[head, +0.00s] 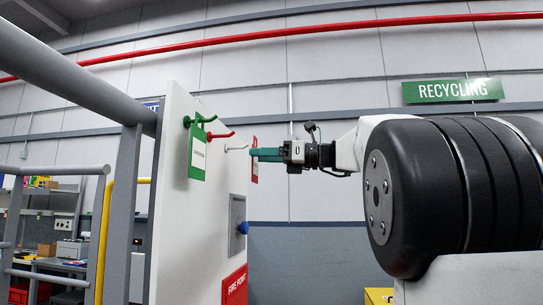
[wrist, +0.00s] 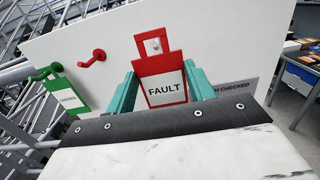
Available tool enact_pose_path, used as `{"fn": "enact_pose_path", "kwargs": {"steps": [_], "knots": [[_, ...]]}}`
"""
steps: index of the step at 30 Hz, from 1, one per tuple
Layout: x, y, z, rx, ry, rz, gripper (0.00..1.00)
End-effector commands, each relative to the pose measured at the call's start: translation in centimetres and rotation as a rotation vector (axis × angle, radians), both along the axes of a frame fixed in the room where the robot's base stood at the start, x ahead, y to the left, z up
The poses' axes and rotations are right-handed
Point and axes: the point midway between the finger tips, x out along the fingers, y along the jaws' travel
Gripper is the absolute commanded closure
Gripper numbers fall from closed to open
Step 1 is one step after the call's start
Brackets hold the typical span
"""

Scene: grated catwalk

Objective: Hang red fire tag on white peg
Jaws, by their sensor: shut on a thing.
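My gripper (head: 256,153) has teal fingers and is shut on the red fire tag (head: 254,174). In the wrist view the red tag (wrist: 160,65), with a white "FAULT" label, sits upright between the fingers (wrist: 162,76). The white peg (head: 236,148) sticks out from the white board, with its upturned tip close to the tag's board-facing side. In the wrist view the white peg (wrist: 155,44) shows through the hole at the top of the tag. I cannot tell whether its tip has entered the hole.
The white board (head: 200,235) also carries a red peg (head: 221,135) and a green peg (head: 203,119) with a green tag (head: 197,155) hanging on it. A blue knob (head: 243,228) and a red "FIRE POINT" sign (head: 235,287) are lower down. Grey railings (head: 125,200) stand left.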

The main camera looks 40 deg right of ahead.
Motion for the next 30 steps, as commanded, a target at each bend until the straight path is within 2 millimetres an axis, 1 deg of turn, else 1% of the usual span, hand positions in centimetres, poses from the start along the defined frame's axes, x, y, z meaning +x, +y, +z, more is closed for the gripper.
{"fn": "enact_pose_path", "kwargs": {"steps": [18,30], "knots": [[3.0,2.4,-0.2,0.001,-0.002,0.002,0.71],[4.0,3.2,-1.0,0.001,-0.001,0.0,0.71]]}}
